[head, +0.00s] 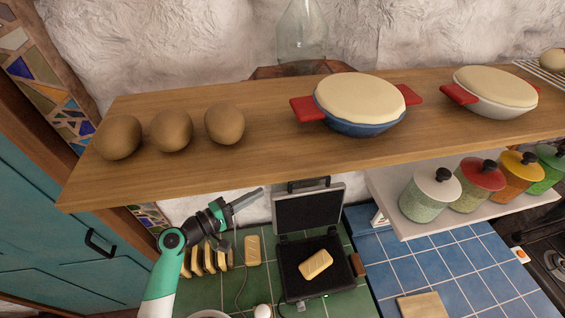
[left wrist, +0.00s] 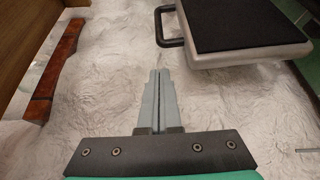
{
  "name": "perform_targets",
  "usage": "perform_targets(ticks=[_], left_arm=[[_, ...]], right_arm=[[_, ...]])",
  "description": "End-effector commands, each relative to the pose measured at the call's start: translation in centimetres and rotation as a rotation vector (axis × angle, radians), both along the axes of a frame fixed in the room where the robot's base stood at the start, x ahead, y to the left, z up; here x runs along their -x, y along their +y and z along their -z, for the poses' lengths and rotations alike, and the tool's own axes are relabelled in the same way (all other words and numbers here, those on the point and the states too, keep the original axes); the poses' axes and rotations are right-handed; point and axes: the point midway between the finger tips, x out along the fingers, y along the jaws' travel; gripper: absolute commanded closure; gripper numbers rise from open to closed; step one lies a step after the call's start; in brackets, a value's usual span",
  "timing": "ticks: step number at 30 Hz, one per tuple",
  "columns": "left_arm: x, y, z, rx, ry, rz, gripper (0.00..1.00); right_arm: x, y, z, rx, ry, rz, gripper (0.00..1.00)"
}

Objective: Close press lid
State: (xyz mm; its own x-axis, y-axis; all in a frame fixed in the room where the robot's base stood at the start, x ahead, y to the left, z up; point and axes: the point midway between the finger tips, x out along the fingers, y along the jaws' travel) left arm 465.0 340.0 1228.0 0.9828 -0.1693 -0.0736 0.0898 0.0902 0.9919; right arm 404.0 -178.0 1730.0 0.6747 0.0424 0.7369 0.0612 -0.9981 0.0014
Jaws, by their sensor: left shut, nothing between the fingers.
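The press stands open on the green tiled counter in the head view. Its lid (head: 308,209) is raised at the back, dark inside with a grey rim and a handle (head: 308,184) on its top edge. A piece of bread (head: 315,264) lies on the dark lower plate (head: 297,283). My left gripper (head: 260,192) is shut and empty, to the left of the lid and apart from it. In the left wrist view, my left gripper (left wrist: 159,75) points at the wall, with the lid (left wrist: 245,25) and its dark handle (left wrist: 165,27) at upper right. My right gripper is not in view.
A wooden shelf (head: 260,160) overhangs the counter, bearing potatoes (head: 172,130) and two lidded dishes (head: 360,103). Bread slices (head: 209,257) stand in a rack left of the press. Jars (head: 430,195) stand on a white shelf at right. Blue tiles (head: 440,262) are mostly clear.

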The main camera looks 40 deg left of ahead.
Motion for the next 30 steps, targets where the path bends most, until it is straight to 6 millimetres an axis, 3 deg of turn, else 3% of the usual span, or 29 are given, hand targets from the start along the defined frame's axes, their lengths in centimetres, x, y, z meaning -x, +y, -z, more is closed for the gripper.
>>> perform_targets(ticks=[2, 8, 21, 30], left_arm=[[0.5, 0.2, 1.1, 0.045, 0.010, -0.007, 1.00], [-0.1, 0.1, 0.9, 0.046, 0.008, -0.006, 1.00], [-7.6, -1.2, 1.5, 0.043, 0.009, -0.005, 1.00], [-9.4, -1.5, 1.6, 0.042, 0.009, -0.007, 1.00]], right_arm=[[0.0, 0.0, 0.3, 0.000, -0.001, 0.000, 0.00], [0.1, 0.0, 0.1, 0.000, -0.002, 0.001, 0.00], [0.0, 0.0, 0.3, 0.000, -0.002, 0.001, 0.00], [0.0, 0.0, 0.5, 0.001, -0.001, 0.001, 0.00]])
